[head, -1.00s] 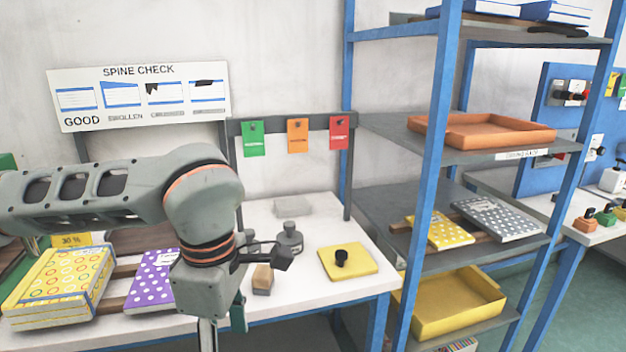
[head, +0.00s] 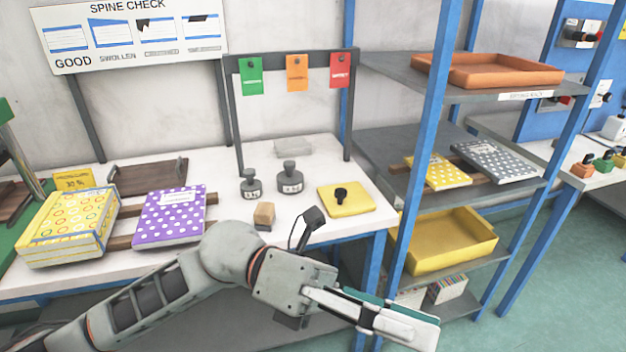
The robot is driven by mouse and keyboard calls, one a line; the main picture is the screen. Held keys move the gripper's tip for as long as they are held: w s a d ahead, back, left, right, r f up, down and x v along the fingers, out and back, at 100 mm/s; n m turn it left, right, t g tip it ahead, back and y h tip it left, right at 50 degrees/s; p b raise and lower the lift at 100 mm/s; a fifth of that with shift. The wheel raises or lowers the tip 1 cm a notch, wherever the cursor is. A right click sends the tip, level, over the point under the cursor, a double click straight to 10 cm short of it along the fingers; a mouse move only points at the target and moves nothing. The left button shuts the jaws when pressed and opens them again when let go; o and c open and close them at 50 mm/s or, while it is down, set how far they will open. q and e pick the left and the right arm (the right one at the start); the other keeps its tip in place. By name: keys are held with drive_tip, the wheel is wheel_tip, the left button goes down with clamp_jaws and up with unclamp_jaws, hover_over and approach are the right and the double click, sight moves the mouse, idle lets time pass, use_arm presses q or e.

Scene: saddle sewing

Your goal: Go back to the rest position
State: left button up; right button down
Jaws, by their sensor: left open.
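My left gripper (head: 418,322) reaches in from the lower left on a low arm, its long fingers pointing right and slightly down. It is open, and I see nothing held in it. The fingers overlap each other in this view, so the gap between them is hard to see. The gripper shows in front of the table's front edge and the lower shelf and touches nothing that I can make out. My right gripper is not in view.
A blue-framed rack with a yellow tray (head: 450,240) stands right. Green floor lies beyond.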

use_arm(q)
drive_tip(key=w+a+n+t+h, duration=0.4)
drive_tip(key=w+n+t+h, duration=0.3)
drive_tip(key=w+n+t, duration=0.75)
drive_tip(key=w+a+f+n+t+y, duration=0.3)
drive_tip(key=a+f+n+t+y, duration=0.25)
drive_tip(key=f+n, duration=0.35)
drive_tip(key=w+a+f+n+t+y, duration=0.35)
drive_tip(key=f+n+t+y, duration=0.2)
drive_tip(key=n, duration=0.55)
drive_tip(key=s+a+f+n+y, duration=0.2)
drive_tip(key=a+f+n+y, duration=0.15)
drive_tip(key=f, duration=0.45)
drive_tip(key=s+a+f+n+y, duration=0.1)
drive_tip(key=a+f+n+y, duration=0.15)
drive_tip(key=a+f, duration=0.4)
drive_tip(key=s+a+f+n+g+y, duration=0.2)
drive_tip(key=s+f, duration=0.4)
drive_tip(key=f, duration=0.3)
drive_tip(key=s+a+f+n+g+y, duration=0.2)
drive_tip(key=s+a+f+n+g, duration=0.1)
drive_tip(key=s+a+f, duration=0.2)
wheel_tip(320, 180, down, 4)
drive_tip(key=shift+s+a+f+g, duration=0.25)
drive_tip(key=shift+s+g, duration=0.1)
drive_tip(key=shift+s, duration=0.85)
